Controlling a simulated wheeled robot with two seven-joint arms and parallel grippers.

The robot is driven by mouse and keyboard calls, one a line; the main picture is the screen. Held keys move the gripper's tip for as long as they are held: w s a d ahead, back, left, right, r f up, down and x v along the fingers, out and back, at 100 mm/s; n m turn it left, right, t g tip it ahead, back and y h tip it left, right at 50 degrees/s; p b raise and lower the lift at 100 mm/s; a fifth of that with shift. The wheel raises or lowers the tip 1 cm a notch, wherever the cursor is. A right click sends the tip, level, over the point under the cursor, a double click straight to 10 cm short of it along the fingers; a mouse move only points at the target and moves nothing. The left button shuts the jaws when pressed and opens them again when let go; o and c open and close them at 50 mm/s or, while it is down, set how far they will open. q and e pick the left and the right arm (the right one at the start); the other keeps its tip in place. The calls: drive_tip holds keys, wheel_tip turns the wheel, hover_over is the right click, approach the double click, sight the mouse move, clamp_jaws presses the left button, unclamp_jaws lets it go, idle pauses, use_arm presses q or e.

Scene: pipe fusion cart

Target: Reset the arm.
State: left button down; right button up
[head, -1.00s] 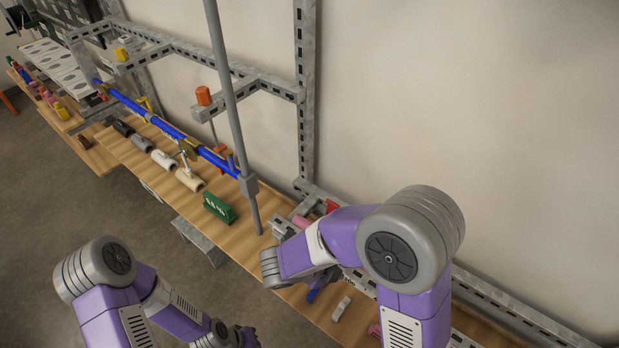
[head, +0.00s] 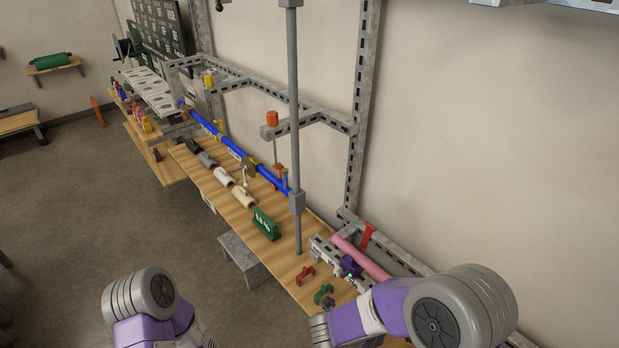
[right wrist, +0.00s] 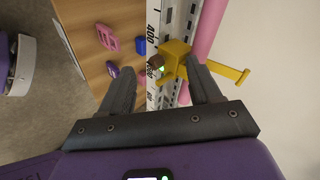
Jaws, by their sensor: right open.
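My right arm (head: 370,312) comes in from the lower right of the head view, low over the near end of the bench; its gripper does not show there. In the right wrist view my right gripper (right wrist: 162,78) is open, its two dark fingers well apart. A yellow clamp (right wrist: 173,58) with a long handle sits on the scaled rail (right wrist: 155,100) beyond the fingers, its body partly covered by the right-hand finger. I cannot tell if they touch. My left arm (head: 150,300) is at the bottom left of the head view; its gripper is out of frame.
A pink pipe (head: 362,257) lies along the rail by the wall, with a red clamp (head: 368,235) beside it. A grey post (head: 294,120) stands at the bench, near a blue pipe (head: 228,145) and a green block (head: 265,223). Red (head: 305,275) and green (head: 323,293) brackets lie loose.

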wheel_tip(320, 180, down, 17)
drive_tip(key=a+n+y+b, duration=0.25)
drive_tip(key=n+y, duration=0.35)
drive_tip(key=n, duration=0.6)
drive_tip(key=s+a+f+n+g+y+b, duration=0.1)
drive_tip(key=s+a+f+n+g+y, duration=0.1)
drive_tip(key=s+f+n+y, duration=0.1)
drive_tip(key=s+a+f+n+g+y+b, duration=0.1)
drive_tip(key=s+a+f+n+g+y, duration=0.1)
drive_tip(key=s+f+n, duration=0.4)
drive_tip(key=s+n+y, duration=0.1)
drive_tip(key=s+n, duration=0.1)
drive_tip(key=s, duration=0.2)
drive_tip(key=shift+a+f+b, duration=0.3)
drive_tip(key=shift+b, duration=0.1)
drive_tip(key=shift+w, duration=0.1)
